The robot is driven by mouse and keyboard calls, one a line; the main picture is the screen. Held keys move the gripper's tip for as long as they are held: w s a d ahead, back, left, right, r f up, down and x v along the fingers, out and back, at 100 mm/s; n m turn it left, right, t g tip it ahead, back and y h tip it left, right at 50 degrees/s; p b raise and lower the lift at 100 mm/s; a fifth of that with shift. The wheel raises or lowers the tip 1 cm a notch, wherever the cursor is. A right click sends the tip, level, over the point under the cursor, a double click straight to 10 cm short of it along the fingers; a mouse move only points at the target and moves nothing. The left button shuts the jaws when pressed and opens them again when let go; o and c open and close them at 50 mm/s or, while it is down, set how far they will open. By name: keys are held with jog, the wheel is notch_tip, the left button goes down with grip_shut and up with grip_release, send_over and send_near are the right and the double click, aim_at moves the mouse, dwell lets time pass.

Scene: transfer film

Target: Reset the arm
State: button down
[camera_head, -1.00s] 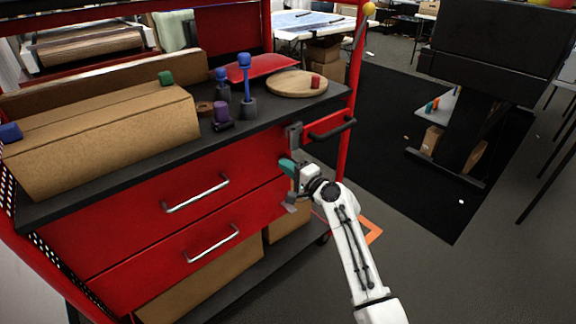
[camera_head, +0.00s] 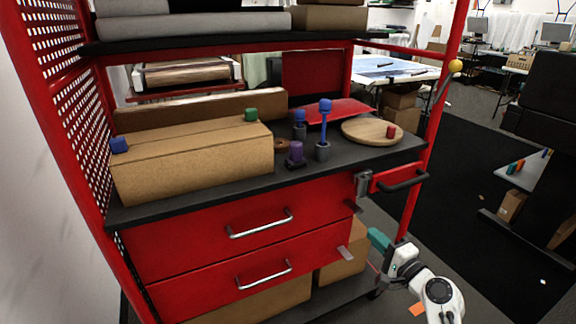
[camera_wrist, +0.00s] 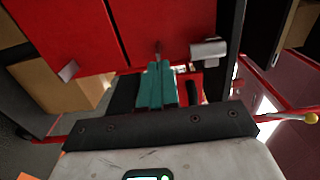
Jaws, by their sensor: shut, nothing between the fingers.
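My gripper (camera_head: 377,240) is low at the right side of the red cart, its teal fingers pointing up and left toward the lower drawer's right end. In the wrist view its teal fingers (camera_wrist: 156,88) are shut together with nothing between them. The red cart's upper drawer (camera_head: 235,222) and lower drawer (camera_head: 250,275) both look closed. My white arm reaches in from the lower right of the head view, and most of it is out of frame.
The black cart top (camera_head: 240,178) holds a long cardboard box (camera_head: 190,165), small coloured blocks, blue-topped pegs, a purple piece (camera_head: 296,150) and a round wooden board (camera_head: 365,131). Dark floor is open to the right.

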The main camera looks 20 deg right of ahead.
jog(key=s+a+f+n+g+y, duration=0.4)
jog(key=s+a+f+n+g, duration=0.65)
jog(key=a, duration=0.55)
jog(key=s+a+f+n+g+h, duration=0.2)
jog(key=s+f+n+g, duration=0.15)
jog(key=s, duration=0.75)
jog(key=s+n+g+h, duration=0.2)
jog(key=s+n+g, duration=0.1)
jog(key=s, duration=0.8)
notch_tip(320, 180, up, 14)
jog(key=d+p, duration=0.1)
jog(key=p, duration=1.3)
jog(key=shift+s+n, duration=0.15)
jog(key=shift+n, duration=0.15)
